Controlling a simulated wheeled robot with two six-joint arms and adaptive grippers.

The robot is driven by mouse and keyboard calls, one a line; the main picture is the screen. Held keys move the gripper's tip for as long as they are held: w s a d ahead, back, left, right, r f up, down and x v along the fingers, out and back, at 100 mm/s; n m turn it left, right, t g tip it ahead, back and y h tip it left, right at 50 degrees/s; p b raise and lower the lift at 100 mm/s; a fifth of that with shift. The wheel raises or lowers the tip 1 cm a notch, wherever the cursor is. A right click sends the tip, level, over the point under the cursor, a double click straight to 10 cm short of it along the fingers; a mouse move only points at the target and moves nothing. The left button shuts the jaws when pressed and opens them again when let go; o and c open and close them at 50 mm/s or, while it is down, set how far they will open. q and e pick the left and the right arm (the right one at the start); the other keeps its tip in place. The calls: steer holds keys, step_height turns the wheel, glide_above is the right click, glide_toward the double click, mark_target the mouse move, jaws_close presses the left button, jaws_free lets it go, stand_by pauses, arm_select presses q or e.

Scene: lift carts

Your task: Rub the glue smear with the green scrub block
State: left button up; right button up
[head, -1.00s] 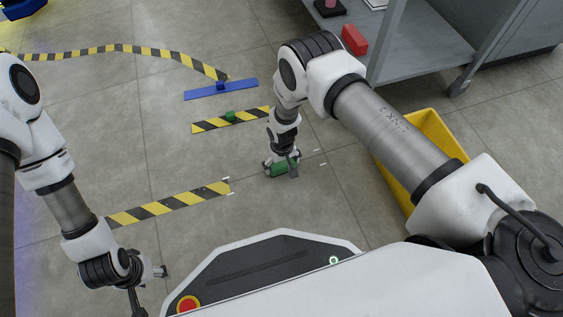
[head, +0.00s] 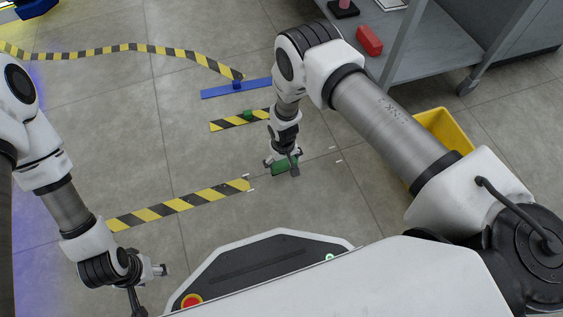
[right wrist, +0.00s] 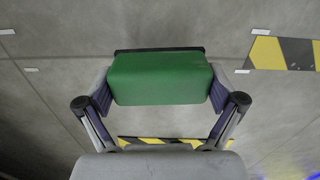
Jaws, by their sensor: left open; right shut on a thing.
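The green scrub block (head: 284,166) is held in my right gripper (head: 283,163), low over the floor or on it; I cannot tell which. In the right wrist view the block (right wrist: 160,80) sits between the two fingers, with a dark strip along its far edge. My right gripper is shut on it. My left gripper (head: 160,270) is open and empty at the lower left, far from the block.
Yellow-black tape strips (head: 180,204) lie on the floor. A blue bar (head: 225,90) and a small green object (head: 247,115) lie beyond the block. A yellow bin (head: 440,125) stands right, by a grey shelf (head: 430,50) with a red block (head: 369,41).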

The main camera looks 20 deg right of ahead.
steer(key=shift+r+p, duration=2)
steer(key=shift+r, duration=0.45)
steer(key=shift+w, duration=0.1)
